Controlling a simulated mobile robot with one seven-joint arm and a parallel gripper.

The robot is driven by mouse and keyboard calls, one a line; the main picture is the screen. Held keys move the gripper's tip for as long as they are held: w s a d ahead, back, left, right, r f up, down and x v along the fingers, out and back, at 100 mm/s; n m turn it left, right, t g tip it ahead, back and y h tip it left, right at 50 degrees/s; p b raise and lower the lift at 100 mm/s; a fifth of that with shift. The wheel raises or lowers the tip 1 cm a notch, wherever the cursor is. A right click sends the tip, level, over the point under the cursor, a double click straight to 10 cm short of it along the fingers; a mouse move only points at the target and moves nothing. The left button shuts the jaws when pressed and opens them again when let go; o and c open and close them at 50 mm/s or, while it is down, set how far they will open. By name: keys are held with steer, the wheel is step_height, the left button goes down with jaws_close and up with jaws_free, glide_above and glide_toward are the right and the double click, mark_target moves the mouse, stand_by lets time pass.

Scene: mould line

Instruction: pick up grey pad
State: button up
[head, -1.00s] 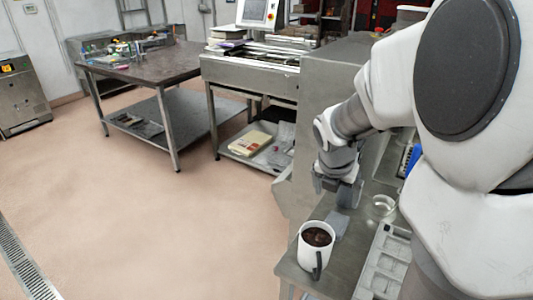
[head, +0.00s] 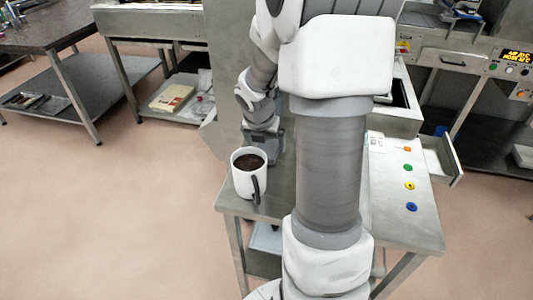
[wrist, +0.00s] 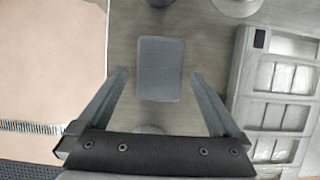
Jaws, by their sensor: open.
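The grey pad (wrist: 160,68) is a small, flat, rounded rectangle lying on the metal table. It is in the upper middle of the wrist view. My gripper (wrist: 160,76) is open above the table, with one finger to each side of the pad in the picture and nothing between them. I cannot tell the height gap. In the head view my gripper (head: 270,150) is low over the table behind the white mug, and I cannot make out the pad there.
A white mug (head: 245,183) with dark contents stands at the table's left edge. A compartmented tray (wrist: 238,85) lies right of the pad, and a round clear item (wrist: 237,6) is beyond it. Coloured discs (head: 409,186) sit on the table's right side.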

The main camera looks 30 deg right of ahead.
steer(key=x, duration=0.2)
steer(key=shift+w+f, duration=0.1)
steer(key=shift+f, duration=0.2)
steer(key=c, duration=1.3)
step_height(320, 180, up, 5)
steer(key=shift+d+p, duration=0.1)
steer(key=shift+p, duration=1)
steer(key=s+d+r+p, duration=0.5)
steer(key=s+d+r, duration=0.1)
steer(key=s, duration=0.3)
steer(key=shift+s+d+p, duration=0.15)
steer(key=shift+s+p, duration=0.2)
steer(key=shift+s, duration=0.05)
steer(key=o, duration=0.7)
steer(key=c, duration=0.4)
steer(key=shift+c, duration=0.2)
